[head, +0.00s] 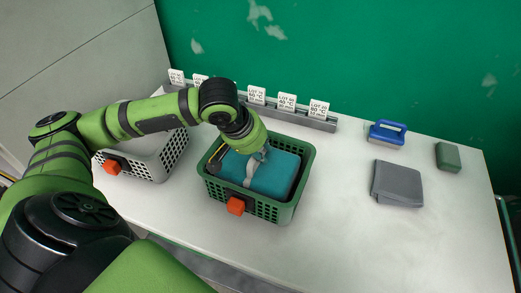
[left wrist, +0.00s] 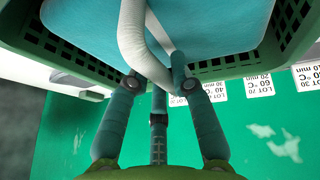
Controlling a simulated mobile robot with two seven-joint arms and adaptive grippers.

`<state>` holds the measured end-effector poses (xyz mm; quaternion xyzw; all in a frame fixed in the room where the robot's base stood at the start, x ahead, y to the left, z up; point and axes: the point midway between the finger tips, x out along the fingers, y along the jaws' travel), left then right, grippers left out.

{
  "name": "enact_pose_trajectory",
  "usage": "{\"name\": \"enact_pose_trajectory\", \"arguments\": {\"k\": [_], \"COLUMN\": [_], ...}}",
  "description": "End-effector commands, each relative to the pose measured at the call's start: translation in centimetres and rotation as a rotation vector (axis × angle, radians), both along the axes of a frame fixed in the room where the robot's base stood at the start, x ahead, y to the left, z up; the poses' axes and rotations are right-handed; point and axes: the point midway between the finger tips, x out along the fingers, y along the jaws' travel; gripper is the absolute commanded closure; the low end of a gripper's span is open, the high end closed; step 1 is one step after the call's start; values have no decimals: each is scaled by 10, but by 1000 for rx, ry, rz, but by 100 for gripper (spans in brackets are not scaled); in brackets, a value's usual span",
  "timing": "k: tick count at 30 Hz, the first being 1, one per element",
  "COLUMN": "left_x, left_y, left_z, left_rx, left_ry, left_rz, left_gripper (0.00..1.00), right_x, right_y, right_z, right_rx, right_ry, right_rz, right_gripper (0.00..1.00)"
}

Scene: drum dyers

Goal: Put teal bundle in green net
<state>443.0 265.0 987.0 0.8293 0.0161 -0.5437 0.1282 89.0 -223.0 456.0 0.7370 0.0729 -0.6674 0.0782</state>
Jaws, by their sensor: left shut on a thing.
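The teal bundle (head: 275,174) lies inside the green net (head: 299,199), a green perforated basket with an orange tag on its front. A pale strap runs round the bundle. My left gripper (head: 262,155) reaches down over the basket from the back left and is shut on the bundle's strap. In the left wrist view the fingertips (left wrist: 158,85) close on the pale strap loop (left wrist: 134,40) of the teal bundle (left wrist: 85,22), with the green basket wall (left wrist: 65,50) behind. My right gripper is not in view.
A white perforated basket (head: 176,155) with an orange tag stands to the left, partly behind my arm. A rail with lot cards (head: 287,102) runs along the back. A grey folded cloth (head: 397,184), a blue-handled brush (head: 387,133) and a green block (head: 448,156) lie right. The front right table is clear.

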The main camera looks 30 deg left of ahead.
Motion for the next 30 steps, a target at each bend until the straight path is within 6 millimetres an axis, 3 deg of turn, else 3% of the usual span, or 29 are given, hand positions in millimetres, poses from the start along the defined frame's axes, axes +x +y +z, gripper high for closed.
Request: {"name": "enact_pose_trajectory", "arguments": {"k": [12, 13, 14, 15, 25, 30], "left_x": [1, 0, 0, 0, 1, -6], "left_y": [0, 0, 0, 0, 0, 3], "left_z": [-4, -5, -5, -5, -3, 13], "left_rx": [-2, -1, -1, -1, 0, 2], "left_ry": [-6, -1, -1, -1, -3, -6], "left_rz": [0, 0, 0, 0, 1, 2], "left_gripper": [100, 69, 57, 53, 53, 53], "right_x": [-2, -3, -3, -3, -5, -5], "right_y": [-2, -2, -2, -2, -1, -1], "right_z": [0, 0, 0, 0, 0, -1], "right_rx": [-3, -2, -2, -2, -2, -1], "right_ry": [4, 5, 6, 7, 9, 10], "right_rz": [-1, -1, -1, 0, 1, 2], "right_gripper": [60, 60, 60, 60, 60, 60]}}
